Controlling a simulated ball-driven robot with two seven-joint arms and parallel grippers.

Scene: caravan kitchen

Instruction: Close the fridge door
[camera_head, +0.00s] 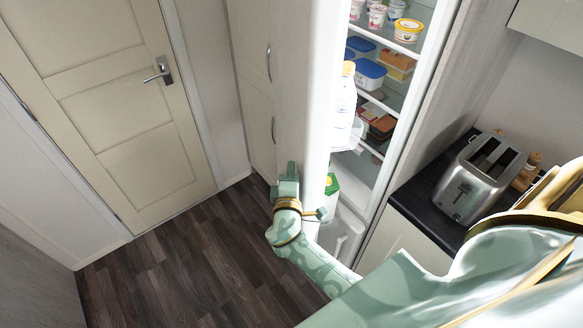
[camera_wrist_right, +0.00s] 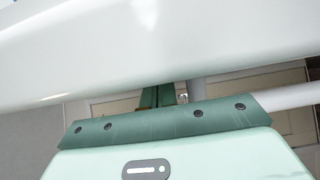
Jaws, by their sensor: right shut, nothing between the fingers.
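The white fridge door (camera_head: 316,80) stands open in the head view, seen nearly edge-on, with a bottle in its inner rack. The lit fridge interior (camera_head: 356,166) shows to its right. My right gripper (camera_head: 287,178) is at the lower part of the door, by its outer, left side; its fingers are together and hold nothing. In the right wrist view the fingers (camera_wrist_right: 161,97) point up towards the pale door surface (camera_wrist_right: 150,45), which fills the top. I cannot tell whether they touch it. My left gripper is in neither view.
Tubs and lidded boxes (camera_head: 366,73) stand on the fridge shelves. A toaster (camera_head: 480,178) sits on the dark counter (camera_head: 421,199) at the right. A cream room door (camera_head: 110,100) is at the left. The wooden floor (camera_head: 190,262) between is clear.

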